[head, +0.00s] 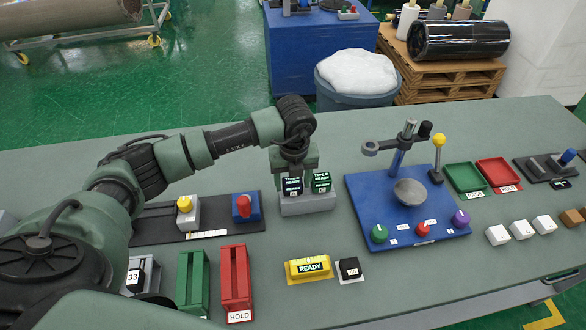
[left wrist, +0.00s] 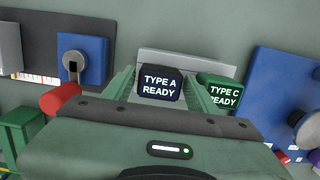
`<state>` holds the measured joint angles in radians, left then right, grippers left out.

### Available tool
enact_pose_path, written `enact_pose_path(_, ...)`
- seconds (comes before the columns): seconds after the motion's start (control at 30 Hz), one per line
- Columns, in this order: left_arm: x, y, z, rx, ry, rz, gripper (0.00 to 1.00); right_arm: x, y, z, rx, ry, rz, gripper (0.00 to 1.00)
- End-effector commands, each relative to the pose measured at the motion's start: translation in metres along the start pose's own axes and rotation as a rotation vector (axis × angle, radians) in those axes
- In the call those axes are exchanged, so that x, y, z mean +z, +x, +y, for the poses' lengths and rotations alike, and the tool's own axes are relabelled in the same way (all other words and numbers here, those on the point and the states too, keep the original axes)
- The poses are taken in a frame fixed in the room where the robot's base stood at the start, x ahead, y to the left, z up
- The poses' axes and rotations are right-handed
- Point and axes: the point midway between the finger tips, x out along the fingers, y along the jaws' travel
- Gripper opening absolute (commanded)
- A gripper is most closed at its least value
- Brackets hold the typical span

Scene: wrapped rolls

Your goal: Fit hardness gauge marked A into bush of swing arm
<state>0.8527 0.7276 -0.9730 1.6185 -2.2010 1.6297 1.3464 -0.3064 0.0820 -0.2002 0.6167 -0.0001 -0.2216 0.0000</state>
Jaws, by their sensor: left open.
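The black gauge reading TYPE A READY (head: 291,185) stands in a grey holder (head: 308,205); it also shows in the left wrist view (left wrist: 160,83). The green gauge reading TYPE C READY (head: 321,181) stands to its right in the same holder. My left gripper (head: 296,168) is open above the holder, with its fingers on either side of the A gauge in the left wrist view. The swing arm (head: 390,144) stands on a blue base (head: 365,205), its ring-shaped bush (head: 370,148) at the left end. My right gripper is not in view.
A round grey pad (head: 410,192) and coloured knobs are on the blue base. A yellow READY box (head: 308,269) and a red HOLD rack (head: 236,284) are nearer. Green (head: 465,178) and red (head: 497,172) trays and white blocks (head: 522,229) lie right. Bench between holder and base is clear.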

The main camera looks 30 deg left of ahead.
Motion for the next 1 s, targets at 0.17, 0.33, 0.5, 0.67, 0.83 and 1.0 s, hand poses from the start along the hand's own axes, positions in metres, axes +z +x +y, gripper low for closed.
enact_pose_path(0.17, -0.001, 0.010, 0.000, 0.000, 0.001, 0.001, 0.58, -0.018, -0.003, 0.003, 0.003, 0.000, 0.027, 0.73)
enact_pose_path(0.33, -0.001, 0.011, 0.000, 0.000, 0.001, 0.000, 0.58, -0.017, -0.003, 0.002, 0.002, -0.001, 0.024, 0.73)
enact_pose_path(0.5, -0.001, 0.011, 0.000, 0.000, 0.001, 0.000, 0.33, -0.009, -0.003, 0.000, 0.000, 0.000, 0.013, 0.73)
enact_pose_path(0.67, 0.000, 0.011, 0.000, 0.000, 0.000, 0.000, 0.00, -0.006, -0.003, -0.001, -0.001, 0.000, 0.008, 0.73)
enact_pose_path(0.83, -0.001, 0.011, -0.001, 0.000, 0.000, 0.000, 0.00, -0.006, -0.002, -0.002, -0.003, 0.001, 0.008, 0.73)
enact_pose_path(1.0, -0.001, 0.011, -0.002, 0.000, 0.001, 0.000, 0.00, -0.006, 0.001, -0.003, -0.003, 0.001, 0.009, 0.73)
